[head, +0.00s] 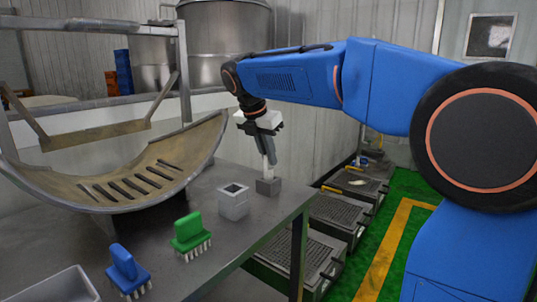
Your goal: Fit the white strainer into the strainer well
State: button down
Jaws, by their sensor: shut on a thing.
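My gripper (269,160) points down above the far right part of the metal table. Neither is marked, so I cannot tell which is the strainer well.
A green brush-like piece (190,232) and a blue one (125,268) stand on the table at the front. A grey tray (55,288) is at the lower left. A large curved slotted trough (140,185) rises at the left. The table (232,258) is bare along its right edge.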

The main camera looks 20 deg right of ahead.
jog(key=shift+f, duration=1.35)
jog(key=c, duration=1.7)
grip_release()
jog(key=shift+c, duration=0.2)
jog(key=v, duration=1.7)
jog(key=shift+r, duration=0.2)
jog(key=shift+a, duration=0.1)
jog(key=s+d+f+m+y, duration=0.1)
jog(key=s+d+f+m, duration=0.45)
jog(key=s+f, duration=0.2)
jog(key=s+d+f+m+y, duration=0.1)
jog(key=s+d+f+m, duration=0.3)
jog(key=s+f+m, duration=0.35)
jog(key=s+d+f+m+t, duration=0.1)
jog(key=s+f+m, duration=0.5)
jog(key=f, duration=0.3)
jog(key=s+d+f+m+t+y, duration=0.1)
jog(key=s+d+f+m, duration=0.1)
jog(key=s+f+m, duration=0.4)
notch_tip(320, 180, down, 5)
jog(key=s, duration=0.2)
jog(key=shift+s+r+y, duration=0.25)
jog(key=shift+s+y, duration=0.05)
